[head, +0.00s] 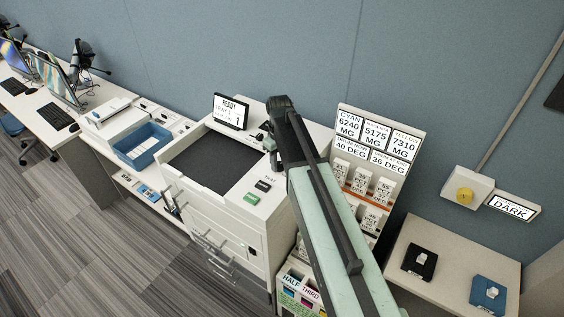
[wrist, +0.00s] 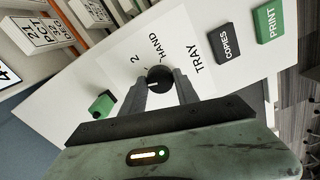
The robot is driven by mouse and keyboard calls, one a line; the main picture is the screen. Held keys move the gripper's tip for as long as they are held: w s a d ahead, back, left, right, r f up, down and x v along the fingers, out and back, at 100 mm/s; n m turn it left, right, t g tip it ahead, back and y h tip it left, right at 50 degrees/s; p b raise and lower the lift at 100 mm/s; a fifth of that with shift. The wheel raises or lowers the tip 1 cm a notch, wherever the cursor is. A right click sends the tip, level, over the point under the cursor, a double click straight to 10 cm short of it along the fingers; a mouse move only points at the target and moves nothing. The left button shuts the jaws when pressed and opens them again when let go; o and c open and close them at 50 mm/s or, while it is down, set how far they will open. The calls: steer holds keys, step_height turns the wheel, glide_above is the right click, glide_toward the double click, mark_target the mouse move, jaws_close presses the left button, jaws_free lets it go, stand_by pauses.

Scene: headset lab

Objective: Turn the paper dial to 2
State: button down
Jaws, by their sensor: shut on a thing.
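The paper dial (wrist: 158,77) is a round black knob on the printer's white panel, with a short white mark on its face pointing towards my gripper in the wrist view. The labels "2", "HAND" and "TRAY" are printed around and beside it. My gripper (wrist: 163,85) is shut on the dial, one finger on each side. In the head view my gripper (head: 270,143) is at the printer's (head: 235,215) upper right edge, where the arm hides the dial. The small display (head: 231,111) on the printer starts with "READY" and shows a large "1".
A green PRINT button (wrist: 269,24) and a black COPIES button (wrist: 226,42) are beside the dial. A green knob (wrist: 102,104) is close to my gripper's left side. A rack of labelled cards (head: 376,150) stands just right of the arm.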

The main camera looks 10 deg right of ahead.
mark_target(279, 164)
steer(key=m, duration=0.4)
steer(key=shift+m, duration=0.3)
steer(key=shift+w+m, duration=0.1)
steer(key=shift+m, duration=1.8)
steer(key=c, duration=0.9)
jaws_free()
step_height(279, 164, up, 8)
steer(key=p, duration=0.8)
